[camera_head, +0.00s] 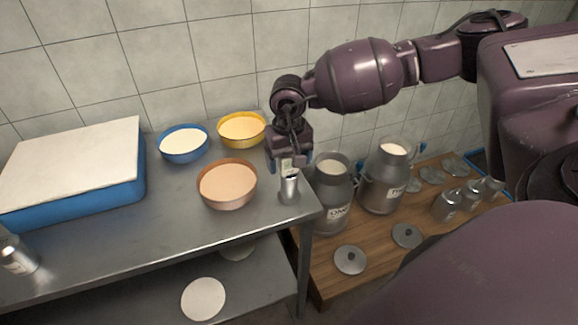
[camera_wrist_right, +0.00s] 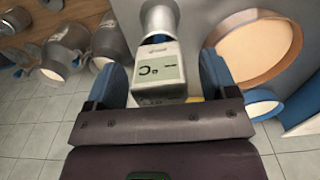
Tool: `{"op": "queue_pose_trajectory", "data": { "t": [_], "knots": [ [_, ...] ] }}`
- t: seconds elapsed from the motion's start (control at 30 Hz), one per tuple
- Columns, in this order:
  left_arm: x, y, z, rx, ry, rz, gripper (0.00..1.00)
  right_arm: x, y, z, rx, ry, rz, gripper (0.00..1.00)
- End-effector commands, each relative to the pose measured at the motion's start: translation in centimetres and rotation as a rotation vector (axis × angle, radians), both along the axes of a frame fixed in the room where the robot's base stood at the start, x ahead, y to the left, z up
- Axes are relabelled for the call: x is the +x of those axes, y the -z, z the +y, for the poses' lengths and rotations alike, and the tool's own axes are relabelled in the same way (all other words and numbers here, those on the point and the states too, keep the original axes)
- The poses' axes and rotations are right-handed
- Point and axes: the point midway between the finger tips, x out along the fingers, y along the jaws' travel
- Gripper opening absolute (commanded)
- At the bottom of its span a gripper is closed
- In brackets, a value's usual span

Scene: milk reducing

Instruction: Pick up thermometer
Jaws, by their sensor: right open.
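The thermometer (camera_wrist_right: 160,72) has a pale, boxy head with a display reading °C. In the right wrist view it sits between the two blue finger pads of my open right gripper (camera_wrist_right: 162,82), with gaps visible at its sides. In the head view the thermometer (camera_head: 290,166) shows just above a small metal container (camera_head: 289,189), with my right gripper (camera_head: 289,163) over it from above. The container also shows in the wrist view (camera_wrist_right: 160,17), behind the thermometer's head. The thermometer's lower part is hidden. My left gripper is not in view.
The container stands near the right edge of the steel table (camera_head: 170,232). Close by are an orange-rimmed bowl (camera_head: 227,186), a yellow bowl (camera_head: 241,130) and a blue bowl (camera_head: 183,144). Milk cans (camera_head: 333,195) stand right of the table on a wooden platform (camera_head: 385,250).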

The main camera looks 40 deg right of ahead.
Motion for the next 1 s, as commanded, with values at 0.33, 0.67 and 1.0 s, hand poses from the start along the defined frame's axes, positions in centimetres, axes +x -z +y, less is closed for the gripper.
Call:
{"op": "queue_pose_trajectory", "data": {
  "t": [0.33,0.67,1.0],
  "knots": [
    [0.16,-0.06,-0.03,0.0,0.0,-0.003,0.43,-0.07,1.59,0.01,0.001,0.001,0.002,0.79],
    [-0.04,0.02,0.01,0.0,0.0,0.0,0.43,-0.07,1.56,0.01,0.001,0.001,0.002,0.39],
    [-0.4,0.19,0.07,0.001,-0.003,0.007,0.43,-0.05,1.44,0.01,0.001,0.001,0.001,0.24]
  ]
}}
